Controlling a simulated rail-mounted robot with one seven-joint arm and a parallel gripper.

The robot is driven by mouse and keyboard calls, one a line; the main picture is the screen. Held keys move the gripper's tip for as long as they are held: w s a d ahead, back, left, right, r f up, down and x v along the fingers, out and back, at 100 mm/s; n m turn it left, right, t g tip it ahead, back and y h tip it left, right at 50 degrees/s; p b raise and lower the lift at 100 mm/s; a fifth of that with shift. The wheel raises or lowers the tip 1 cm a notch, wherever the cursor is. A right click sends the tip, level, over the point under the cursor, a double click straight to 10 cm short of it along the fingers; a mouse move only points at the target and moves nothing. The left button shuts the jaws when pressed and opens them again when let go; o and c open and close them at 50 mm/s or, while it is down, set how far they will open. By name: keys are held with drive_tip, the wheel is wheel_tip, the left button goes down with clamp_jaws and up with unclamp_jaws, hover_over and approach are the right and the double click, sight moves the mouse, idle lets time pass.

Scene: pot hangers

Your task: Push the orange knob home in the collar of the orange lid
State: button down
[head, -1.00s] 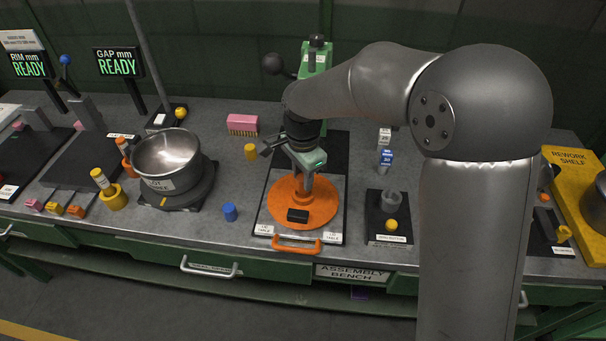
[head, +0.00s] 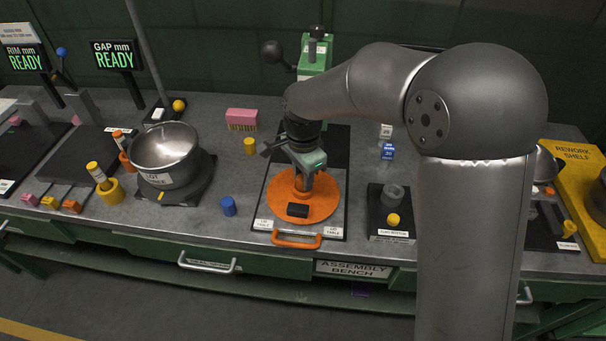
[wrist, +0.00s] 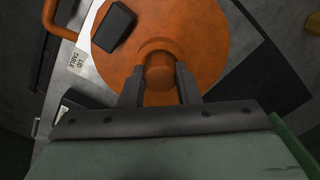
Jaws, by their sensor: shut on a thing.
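The orange lid (head: 318,205) lies flat on the lid table (head: 333,228), and also fills the middle of the wrist view (wrist: 205,45). Its raised collar is at the centre of the lid. The orange knob (wrist: 159,75) stands at the collar, between the fingertips of my gripper (wrist: 158,88). My gripper, in the head view (head: 303,180), points down over the lid and is shut on the knob. How deep the knob sits in the collar I cannot tell, as the fingers and the view from above hide the joint.
A black block (head: 297,210) lies on the lid near its front edge. An orange handle (head: 297,240) is at the table's front. A green press (head: 315,55) stands behind.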

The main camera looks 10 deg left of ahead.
drive_tip(key=shift+f, duration=0.2)
drive_tip(key=c, duration=1)
unclamp_jaws()
drive_tip(key=shift+r, duration=0.1)
wheel_tip(320, 180, up, 8)
drive_tip(key=shift+f, duration=0.25)
drive_tip(key=s+d+r+n, duration=0.15)
drive_tip(key=s+d, duration=0.25)
drive_tip(key=d, duration=0.7)
drive_tip(key=s+d+f+n, duration=0.1)
drive_tip(key=s+d+n, duration=0.1)
drive_tip(key=s+d, duration=0.3)
drive_tip(key=s+d+f+n, duration=0.1)
drive_tip(key=s+d+n, duration=0.2)
drive_tip(key=s+d, duration=0.2)
drive_tip(key=s+d+f+n, duration=0.2)
drive_tip(key=s+d, duration=0.3)
drive_tip(key=d, duration=0.1)
drive_tip(key=shift+s, duration=0.35)
